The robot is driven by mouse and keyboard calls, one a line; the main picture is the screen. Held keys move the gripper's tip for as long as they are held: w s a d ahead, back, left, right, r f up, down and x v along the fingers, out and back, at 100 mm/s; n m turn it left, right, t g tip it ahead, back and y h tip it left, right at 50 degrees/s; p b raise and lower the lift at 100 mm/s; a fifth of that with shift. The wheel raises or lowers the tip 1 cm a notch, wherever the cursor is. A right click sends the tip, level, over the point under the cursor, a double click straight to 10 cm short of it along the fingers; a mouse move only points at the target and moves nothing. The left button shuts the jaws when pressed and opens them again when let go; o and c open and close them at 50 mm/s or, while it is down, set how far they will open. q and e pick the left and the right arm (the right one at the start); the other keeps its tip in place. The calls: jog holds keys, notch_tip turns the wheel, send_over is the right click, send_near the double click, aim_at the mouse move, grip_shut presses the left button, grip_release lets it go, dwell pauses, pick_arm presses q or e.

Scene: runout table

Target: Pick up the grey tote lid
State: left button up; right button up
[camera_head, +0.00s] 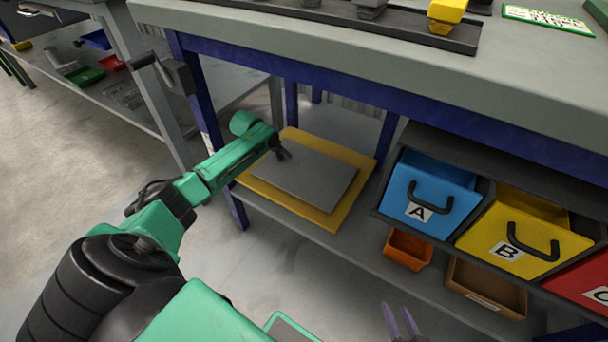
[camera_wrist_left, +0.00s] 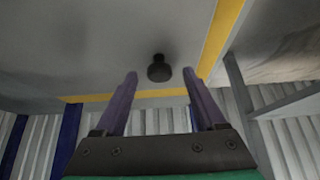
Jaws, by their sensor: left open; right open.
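The grey tote lid (camera_head: 312,180) lies flat on a yellow board (camera_head: 332,220) on the lower shelf under the table. In the left wrist view the lid (camera_wrist_left: 100,60) is a broad grey surface with a dark round knob (camera_wrist_left: 159,69). My left gripper (camera_wrist_left: 160,74) is open, its two purple fingers to either side of the knob in that view. Whether they touch it I cannot tell. In the head view my left arm reaches in from the left and its hand covers the lid's far left part. My right gripper (camera_head: 400,309) is open and empty at the bottom edge.
A blue bin A (camera_head: 428,177), a yellow bin B (camera_head: 510,225) and a red bin (camera_head: 590,280) stand right of the lid. Small orange (camera_head: 407,252) and brown (camera_head: 485,285) trays sit below them. The tabletop (camera_head: 320,38) overhangs the shelf; a blue leg (camera_head: 205,95) stands at left.

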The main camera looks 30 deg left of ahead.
pick_arm(q)
grip_shut()
dwell(1.4)
